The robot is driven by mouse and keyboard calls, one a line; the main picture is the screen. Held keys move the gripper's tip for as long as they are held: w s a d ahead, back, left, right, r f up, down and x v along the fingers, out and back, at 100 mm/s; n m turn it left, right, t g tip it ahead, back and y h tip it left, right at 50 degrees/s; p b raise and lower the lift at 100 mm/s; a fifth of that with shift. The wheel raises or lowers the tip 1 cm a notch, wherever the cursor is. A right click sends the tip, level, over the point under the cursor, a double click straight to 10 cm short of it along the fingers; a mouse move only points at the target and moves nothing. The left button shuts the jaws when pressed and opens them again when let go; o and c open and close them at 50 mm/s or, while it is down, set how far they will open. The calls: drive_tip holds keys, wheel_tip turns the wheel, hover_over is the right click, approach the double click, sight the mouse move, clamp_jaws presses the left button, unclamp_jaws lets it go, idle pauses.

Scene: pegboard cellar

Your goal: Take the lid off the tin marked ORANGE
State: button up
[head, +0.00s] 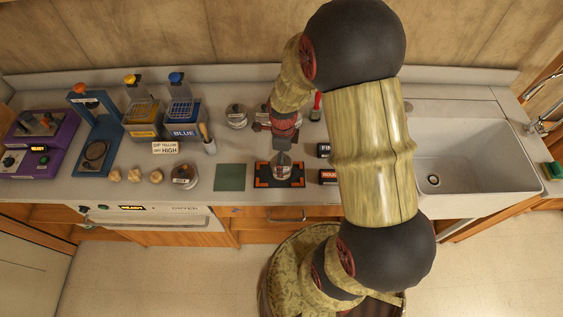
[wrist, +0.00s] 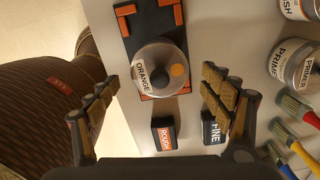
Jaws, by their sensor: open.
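The tin marked ORANGE (wrist: 143,62) stands on a black mat with orange corners (wrist: 150,19), seen in the wrist view. Its pale round lid (wrist: 178,58) carries an orange dot and a dark knob (wrist: 150,84), and appears to be on the tin. My gripper (wrist: 160,80) is open, one finger to each side of the tin, with nothing between the fingertips but the view of the lid. In the head view my gripper (head: 283,148) is above the tin (head: 283,170), which it partly hides; the mat (head: 299,182) lies near the counter's front edge. The height gap is unclear.
The ROUGH block (wrist: 165,135) and FINE block (wrist: 213,128) sit close by. PRIMER tins (wrist: 300,68) and brushes (wrist: 297,106) are farther right. A green mat (head: 230,177) is bare at left, with another lidded tin (head: 185,176) beyond it. A sink (head: 480,160) is at right.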

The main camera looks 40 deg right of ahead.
drive_tip(key=shift+s, duration=0.1)
clamp_jaws()
idle(1.2)
